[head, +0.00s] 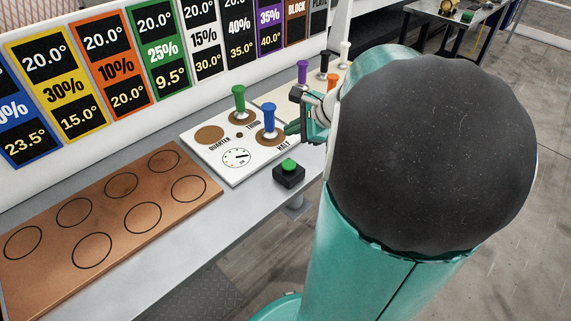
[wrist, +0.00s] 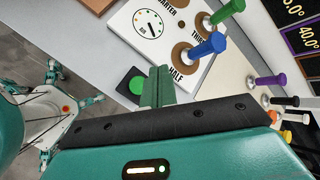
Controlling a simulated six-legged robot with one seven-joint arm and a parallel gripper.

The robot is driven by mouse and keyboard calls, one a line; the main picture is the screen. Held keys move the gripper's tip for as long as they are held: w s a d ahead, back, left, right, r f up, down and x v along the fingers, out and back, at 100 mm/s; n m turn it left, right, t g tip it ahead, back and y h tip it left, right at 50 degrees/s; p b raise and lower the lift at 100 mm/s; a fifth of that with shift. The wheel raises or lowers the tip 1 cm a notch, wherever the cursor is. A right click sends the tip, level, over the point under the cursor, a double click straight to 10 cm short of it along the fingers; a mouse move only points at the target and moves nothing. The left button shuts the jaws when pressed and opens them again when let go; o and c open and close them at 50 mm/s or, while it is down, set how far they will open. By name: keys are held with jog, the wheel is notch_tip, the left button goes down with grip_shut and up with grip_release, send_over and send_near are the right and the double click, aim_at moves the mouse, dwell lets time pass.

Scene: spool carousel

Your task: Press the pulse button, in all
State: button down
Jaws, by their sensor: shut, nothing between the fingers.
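The pulse button is a green cap (head: 289,165) on a small black box at the front edge of the bench. It also shows in the wrist view (wrist: 137,85), just left of the fingers. My gripper (head: 293,128) is shut and empty, above and behind the button beside the blue peg. The exact height of the fingertips over the bench is hard to tell.
A white panel (head: 237,176) with a dial carries a green spool (head: 239,99) and a blue spool (head: 268,118) close to my gripper. Purple (head: 302,71), black and orange spools stand farther back. A brown board (head: 105,222) with empty circles lies left. Coloured number cards line the wall.

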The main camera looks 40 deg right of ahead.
aim_at(293, 165)
jog(key=shift+d+f, duration=0.2)
jog(key=shift+f, duration=4.3)
jog(key=shift+f, duration=0.1)
jog(key=shift+f, duration=0.3)
jog(key=shift+f, duration=0.5)
jog(key=shift+r, duration=0.95)
